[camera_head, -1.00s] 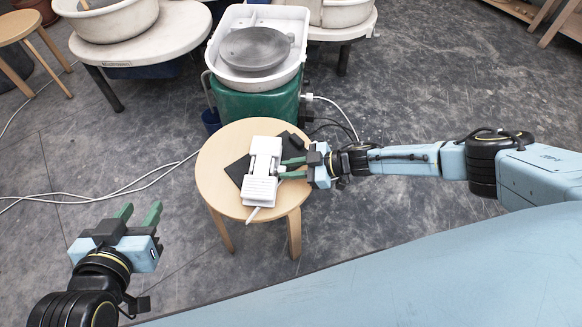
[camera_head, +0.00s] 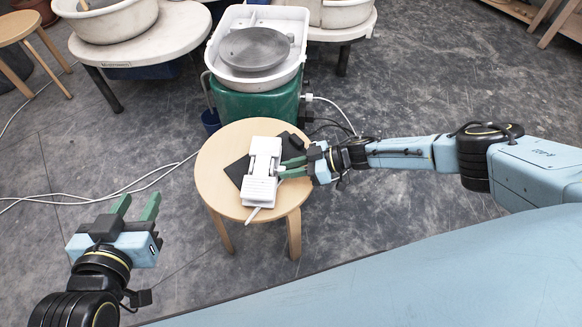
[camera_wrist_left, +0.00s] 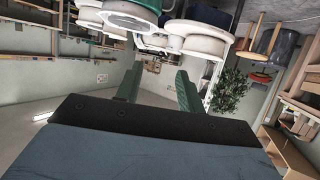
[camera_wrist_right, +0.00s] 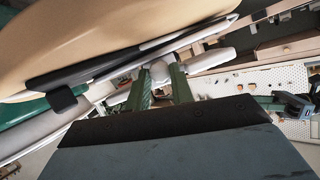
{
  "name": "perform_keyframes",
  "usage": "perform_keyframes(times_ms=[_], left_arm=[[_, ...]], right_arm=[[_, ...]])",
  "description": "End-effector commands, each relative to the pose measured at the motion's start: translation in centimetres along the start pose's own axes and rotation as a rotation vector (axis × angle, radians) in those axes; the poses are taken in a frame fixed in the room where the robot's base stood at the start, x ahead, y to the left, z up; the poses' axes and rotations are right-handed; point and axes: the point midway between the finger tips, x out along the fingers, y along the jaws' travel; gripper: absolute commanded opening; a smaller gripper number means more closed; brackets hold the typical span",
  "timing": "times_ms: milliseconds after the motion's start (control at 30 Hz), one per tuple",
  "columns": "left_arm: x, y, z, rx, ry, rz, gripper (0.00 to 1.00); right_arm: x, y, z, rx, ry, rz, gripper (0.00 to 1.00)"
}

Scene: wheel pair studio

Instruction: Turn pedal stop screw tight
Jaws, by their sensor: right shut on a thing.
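The white pedal (camera_head: 262,185) lies on a dark mat (camera_head: 236,170) on the round wooden stool (camera_head: 213,165). My right gripper (camera_head: 284,168) reaches in from the right, with its green fingers at the pedal's right side. In the right wrist view, the fingers (camera_wrist_right: 160,74) are closed about a small white rounded piece (camera_wrist_right: 160,70), seemingly the stop screw's head; the screw itself cannot be made out in the head view. My left gripper (camera_head: 136,206) is open and empty over the floor, well left of the stool; it also shows in the left wrist view (camera_wrist_left: 157,82).
A potter's wheel (camera_head: 254,48) with a white splash tray and green base stands right behind the stool. A small black block (camera_head: 297,142) lies at the mat's far edge. White cables (camera_head: 120,192) cross the floor on the left. A blue surface fills the front right.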

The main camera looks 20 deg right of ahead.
Motion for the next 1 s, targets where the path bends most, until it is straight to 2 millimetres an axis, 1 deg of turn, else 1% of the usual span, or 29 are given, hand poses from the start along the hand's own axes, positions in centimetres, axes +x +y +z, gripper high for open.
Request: perform_keyframes(times_ms=[33,200,467,600,767,1000], left_arm=[[0.0,0.0,0.0,0.000,0.001,0.000,0.38],[0.0,0.0,-0.1,0.000,0.001,0.001,0.38],[0.0,0.0,-0.1,0.000,0.001,0.000,0.38],[-0.1,-0.1,0.2,0.000,-0.024,-0.002,0.38],[-0.7,-0.7,2.4,0.000,-0.158,-0.016,0.38],[-2.7,-1.5,6.5,-0.005,-0.416,-0.037,0.38]], right_arm=[[0.1,0.0,-0.1,0.001,0.001,0.000,0.24],[0.0,0.0,-0.1,0.000,0.001,0.000,0.45],[0.0,0.0,0.0,0.000,0.001,0.000,0.45],[-0.5,0.0,-0.1,0.000,0.000,0.001,0.45],[-2.0,0.0,-0.1,0.000,0.000,0.001,0.45],[-5.0,0.0,-0.2,0.001,0.001,0.001,0.45]])
